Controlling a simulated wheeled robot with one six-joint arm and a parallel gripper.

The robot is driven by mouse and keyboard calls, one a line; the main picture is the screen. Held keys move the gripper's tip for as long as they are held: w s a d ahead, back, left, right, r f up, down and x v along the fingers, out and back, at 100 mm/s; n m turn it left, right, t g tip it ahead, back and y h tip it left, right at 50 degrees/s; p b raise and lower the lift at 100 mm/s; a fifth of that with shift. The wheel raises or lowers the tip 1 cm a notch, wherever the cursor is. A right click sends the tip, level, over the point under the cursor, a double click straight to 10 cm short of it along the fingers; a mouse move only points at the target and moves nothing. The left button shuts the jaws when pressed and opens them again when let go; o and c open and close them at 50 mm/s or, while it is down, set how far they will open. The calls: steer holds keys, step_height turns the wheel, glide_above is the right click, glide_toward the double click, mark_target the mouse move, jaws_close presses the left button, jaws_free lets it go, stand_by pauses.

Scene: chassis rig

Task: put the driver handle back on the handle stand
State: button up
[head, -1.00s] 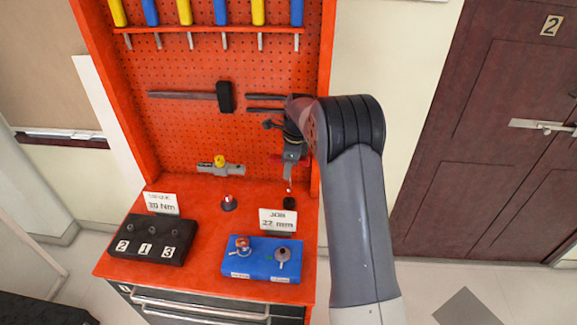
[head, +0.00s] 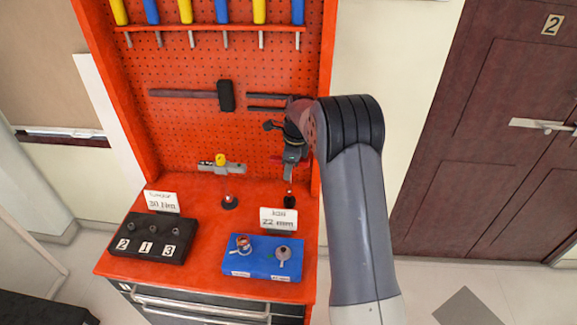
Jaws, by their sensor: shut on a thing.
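My gripper (head: 289,174) points down over the right back part of the red bench top. It is shut on the slim driver handle (head: 289,188), which looks roughly upright. The handle is small here and partly hidden by the gripper. Just below it is a small black piece (head: 289,202) on the bench, which may be the handle stand. I cannot tell whether the handle touches it. Another black round base with a thin upright post (head: 229,203) stands to the left.
A blue block (head: 262,272) with two fittings sits in front, behind it a "22 mm" card (head: 279,219). A black block numbered 2, 1, 3 (head: 150,247) and a "30 Nm" card (head: 161,201) are at left. The pegboard (head: 190,130) with hung tools rises behind.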

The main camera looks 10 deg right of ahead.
steer(key=shift+f+b, duration=0.85)
steer(key=shift+f, duration=1.05)
steer(key=o, duration=1.2)
steer(key=r, duration=0.3)
steer(key=d+r+b, duration=0.1)
steer(key=r, duration=0.6)
steer(key=shift+s+d+r, duration=0.25)
steer(key=shift+r, duration=0.1)
steer(key=shift+f, duration=0.1)
